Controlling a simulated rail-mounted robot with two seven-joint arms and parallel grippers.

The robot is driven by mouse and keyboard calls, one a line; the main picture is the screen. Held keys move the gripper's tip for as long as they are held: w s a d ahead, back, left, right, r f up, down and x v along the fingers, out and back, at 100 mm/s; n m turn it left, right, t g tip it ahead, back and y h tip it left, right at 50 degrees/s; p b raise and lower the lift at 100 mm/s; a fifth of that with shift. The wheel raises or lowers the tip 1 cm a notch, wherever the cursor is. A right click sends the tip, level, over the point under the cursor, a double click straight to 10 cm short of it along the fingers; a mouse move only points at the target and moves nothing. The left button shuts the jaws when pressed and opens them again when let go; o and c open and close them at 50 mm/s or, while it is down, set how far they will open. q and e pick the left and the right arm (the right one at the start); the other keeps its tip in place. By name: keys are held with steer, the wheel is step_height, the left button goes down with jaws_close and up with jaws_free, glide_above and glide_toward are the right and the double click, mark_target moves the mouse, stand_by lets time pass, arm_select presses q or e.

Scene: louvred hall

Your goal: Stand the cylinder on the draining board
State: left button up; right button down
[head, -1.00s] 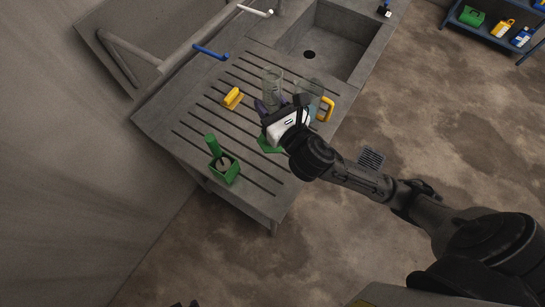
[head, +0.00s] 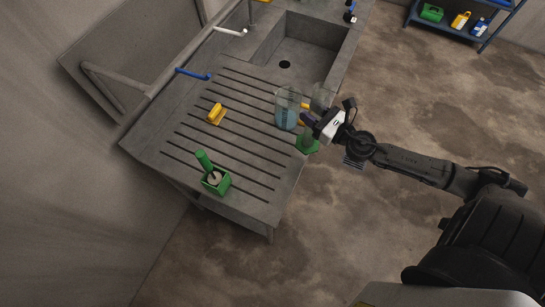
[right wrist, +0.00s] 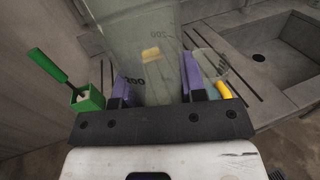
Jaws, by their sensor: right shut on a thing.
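The cylinder is clear glass with dark markings and a green foot. In the head view its glass top (head: 322,94) rises above my right gripper (head: 311,121) and its green foot (head: 307,143) shows below, by the board's right edge. Whether the foot touches the board cannot be told. In the right wrist view the glass (right wrist: 145,70) stands between the purple fingers of my right gripper (right wrist: 156,85), which is shut on it. The draining board (head: 190,145) is grey and grooved. My left gripper is not in view.
A clear jug (head: 287,103) with blue liquid and a yellow handle stands just left of the cylinder. A yellow brush (head: 216,114) and a green holder (head: 217,182) with a green-handled brush are on the board. The sink (head: 300,55) is behind. The board's middle is clear.

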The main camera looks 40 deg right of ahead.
steer(key=w+a+f+b, duration=0.2)
steer(key=w+a+f, duration=0.6)
steer(key=f, duration=0.3)
steer(key=shift+a, duration=0.5)
steer(key=shift+f, duration=0.15)
steer(key=shift+f, duration=0.15)
steer(key=c, duration=0.7)
jaws_free()
steer(key=shift+y, duration=0.4)
